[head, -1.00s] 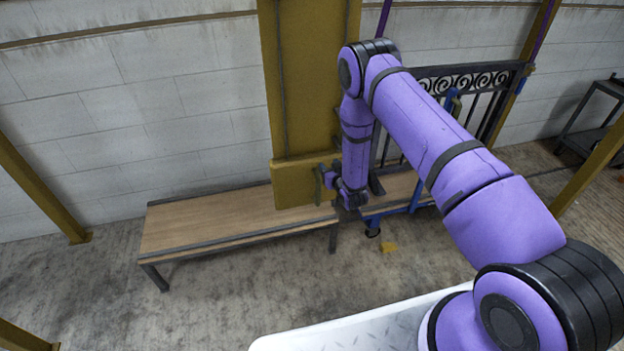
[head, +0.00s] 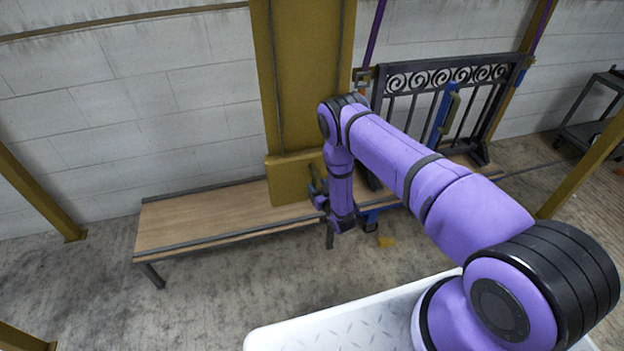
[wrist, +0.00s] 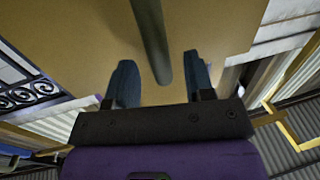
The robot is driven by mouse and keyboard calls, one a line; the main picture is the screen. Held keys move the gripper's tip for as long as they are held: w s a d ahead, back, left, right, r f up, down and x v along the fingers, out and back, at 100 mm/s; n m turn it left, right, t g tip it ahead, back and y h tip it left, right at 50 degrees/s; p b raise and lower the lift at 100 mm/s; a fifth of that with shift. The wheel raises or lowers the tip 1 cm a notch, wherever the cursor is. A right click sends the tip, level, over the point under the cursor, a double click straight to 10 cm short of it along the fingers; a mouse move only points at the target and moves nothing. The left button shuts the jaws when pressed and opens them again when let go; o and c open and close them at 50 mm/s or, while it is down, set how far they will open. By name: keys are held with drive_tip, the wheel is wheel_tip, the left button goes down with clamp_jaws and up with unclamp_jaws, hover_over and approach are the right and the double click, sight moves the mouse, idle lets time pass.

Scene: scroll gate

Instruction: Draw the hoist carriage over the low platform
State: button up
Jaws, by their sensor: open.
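The hoist carriage appears to be the tall mustard-yellow panel (head: 305,75) with a wider block (head: 288,185) at its foot. That block hangs in front of or over the low platform (head: 195,217), a long bench with a wood top and dark frame. My gripper (head: 316,188) is at the block's right side, partly hidden by my wrist. In the wrist view, my gripper (wrist: 160,62) is open, its two blue fingers on either side of a grey upright bar (wrist: 152,35) in front of the yellow face.
A dark scrollwork gate (head: 440,80) with a blue upright piece (head: 438,115) stands right of the carriage. Yellow posts stand at left (head: 40,190) and right (head: 585,165). A dark cart (head: 590,130) is at the far right.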

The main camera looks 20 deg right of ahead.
drive_tip(key=shift+w+a, duration=0.25)
drive_tip(key=shift+w, duration=0.9)
drive_tip(key=shift+w+a, duration=0.2)
drive_tip(key=shift+w, duration=0.95)
clamp_jaws()
